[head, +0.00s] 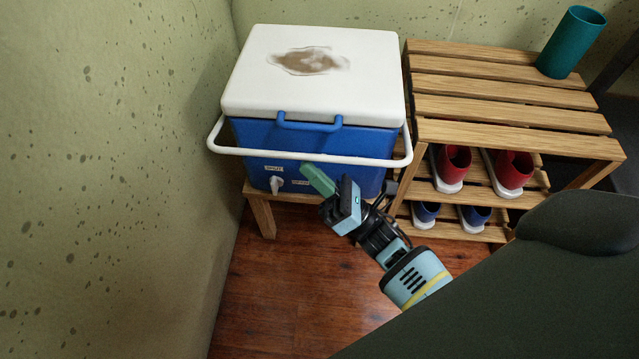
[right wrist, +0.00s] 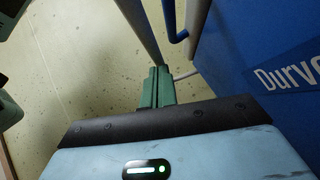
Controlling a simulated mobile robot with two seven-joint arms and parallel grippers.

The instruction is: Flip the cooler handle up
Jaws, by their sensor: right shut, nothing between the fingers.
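The cooler has a blue body (head: 262,172) and a closed white lid (head: 372,75) in the head view. Its white handle (head: 260,154) is swung down to the front, with its long bar crossing the blue face below the lid. My right gripper (head: 316,178) is shut and empty, its green fingertips just under the middle of the bar. In the right wrist view the shut fingers (right wrist: 157,88) appear right at a pale bar, which looks like the handle (right wrist: 140,30); contact cannot be told. The cooler's blue side (right wrist: 240,60) is at right. My left gripper is out of view.
The cooler stands on a low wooden stand (head: 262,212) by the left wall. A white spigot (head: 276,184) juts from its lower front. A slatted wooden rack (head: 500,105) with shoes and a teal cup (head: 571,42) is at right. The floor (head: 290,285) in front is clear.

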